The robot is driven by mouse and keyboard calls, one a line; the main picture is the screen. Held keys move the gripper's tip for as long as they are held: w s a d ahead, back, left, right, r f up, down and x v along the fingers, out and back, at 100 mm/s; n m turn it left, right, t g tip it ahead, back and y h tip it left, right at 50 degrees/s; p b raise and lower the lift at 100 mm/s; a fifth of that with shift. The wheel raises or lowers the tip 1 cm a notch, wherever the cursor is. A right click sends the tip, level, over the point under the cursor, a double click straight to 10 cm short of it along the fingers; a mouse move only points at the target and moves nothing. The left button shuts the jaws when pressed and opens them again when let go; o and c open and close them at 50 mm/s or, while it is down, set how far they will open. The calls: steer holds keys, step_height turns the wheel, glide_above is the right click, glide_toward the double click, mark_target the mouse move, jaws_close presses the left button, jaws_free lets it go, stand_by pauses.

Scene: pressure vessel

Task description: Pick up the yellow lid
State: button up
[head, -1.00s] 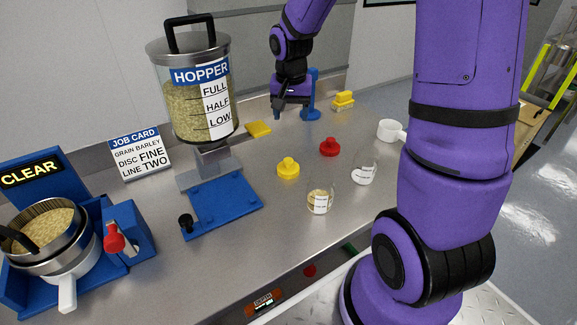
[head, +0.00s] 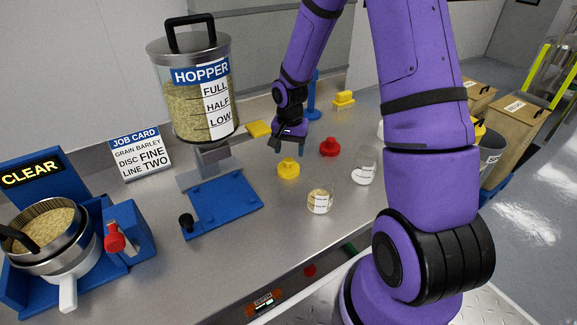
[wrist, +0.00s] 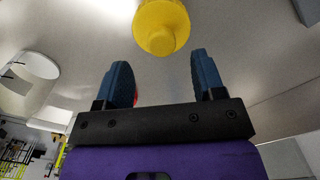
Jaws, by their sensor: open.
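The yellow lid (head: 288,169) is a round knobbed cap lying on the steel bench, behind and left of the small beaker. My gripper (head: 289,148) is open and empty, just behind and above the lid in the head view. In the wrist view the yellow lid (wrist: 161,27) shows at the top, beyond the two blue fingertips (wrist: 163,72) and apart from them. A red lid (head: 330,147) lies to the right of the yellow one; part of something red shows behind the left finger in the wrist view.
A beaker of grain (head: 320,201) and a beaker with white contents (head: 363,171) stand in front and to the right. The hopper (head: 193,95) and a blue plate (head: 222,203) are to the left. A yellow pad (head: 258,129) and yellow block (head: 343,98) lie farther back.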

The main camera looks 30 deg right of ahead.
mark_target(289, 159)
steer(key=f, duration=0.4)
steer(key=shift+a+f, duration=0.2)
steer(key=shift+f, duration=0.2)
steer(key=c, duration=1)
